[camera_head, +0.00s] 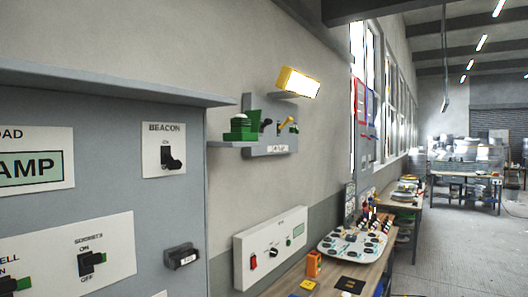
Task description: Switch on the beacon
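A grey cabinet (110,112) fills the left of the head view. On its front is a white plate labelled BEACON, with ON printed near the top. The plate carries a black beacon switch (172,160). Its black lever sticks out and sits low, away from the ON mark; the lower label is hidden. Neither of my grippers is in view, and nothing touches the switch.
A wall shelf (230,144) holds green items; a bright-fronted yellow lamp (298,82) hangs above. A workbench (290,275) with tools runs right. Floor space is open at right.

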